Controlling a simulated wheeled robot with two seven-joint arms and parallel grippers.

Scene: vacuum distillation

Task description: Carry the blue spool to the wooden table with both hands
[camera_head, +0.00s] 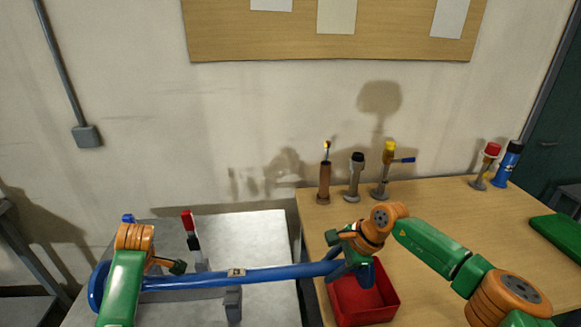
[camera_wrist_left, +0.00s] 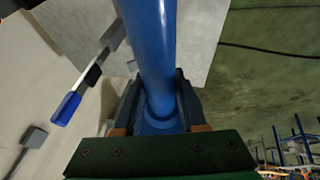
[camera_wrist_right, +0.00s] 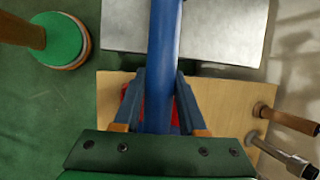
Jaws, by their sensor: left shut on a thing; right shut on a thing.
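The blue spool (camera_head: 255,273) is a long blue pipe with a round flange at its left end. It lies roughly level across the head view, from over the grey table to the near left part of the wooden table (camera_head: 450,225). My left gripper (camera_head: 160,268) is shut on the spool near its flanged left end; the left wrist view shows the pipe (camera_wrist_left: 148,45) between its fingers. My right gripper (camera_head: 350,262) is shut on the spool near its right end, above the red bin; the right wrist view shows the pipe (camera_wrist_right: 163,50) between its fingers. The right end is partly hidden by my gripper.
A red bin (camera_head: 385,314) stands on the wooden table below the right gripper. Several upright fittings, including a grey one (camera_head: 355,178), line its back edge. A grey table (camera_head: 262,240) with a red-handled valve (camera_head: 188,222) is on the left. The wooden table's middle is clear.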

